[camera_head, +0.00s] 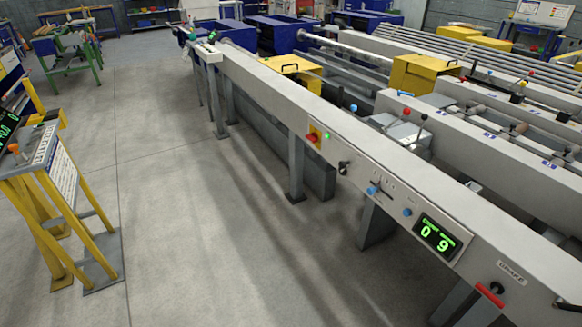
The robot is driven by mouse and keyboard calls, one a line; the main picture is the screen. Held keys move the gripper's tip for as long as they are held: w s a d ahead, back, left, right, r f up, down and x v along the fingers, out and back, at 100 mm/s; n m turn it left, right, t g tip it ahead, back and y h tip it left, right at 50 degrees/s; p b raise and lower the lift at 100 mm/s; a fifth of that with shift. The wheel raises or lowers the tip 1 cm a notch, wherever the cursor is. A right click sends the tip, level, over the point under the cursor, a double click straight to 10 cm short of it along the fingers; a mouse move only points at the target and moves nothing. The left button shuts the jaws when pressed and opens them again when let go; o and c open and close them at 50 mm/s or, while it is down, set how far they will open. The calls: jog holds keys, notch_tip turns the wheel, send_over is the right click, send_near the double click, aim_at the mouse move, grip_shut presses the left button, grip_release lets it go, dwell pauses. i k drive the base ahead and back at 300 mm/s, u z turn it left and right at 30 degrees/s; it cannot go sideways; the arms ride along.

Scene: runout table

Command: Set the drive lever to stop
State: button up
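My gripper is not in view. The long grey machine runs from the upper middle to the lower right, with a control panel (391,228) along its front side. The panel carries a blue-knobbed lever (373,190) below a row of small marks, a black-knobbed control (344,168) and another blue knob (407,212). A red-handled lever (490,295) sits near a label that seems to read "BRAKE". I cannot read which control is the drive lever or its setting. The green display (437,237) shows "0 9".
Levers with red and blue balls (407,112) stand behind the beam. A yellow-legged stand (62,200) is at left. The grey floor (200,220) between is clear.

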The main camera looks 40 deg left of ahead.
aim_at(343, 165)
jog(key=u, duration=1.3)
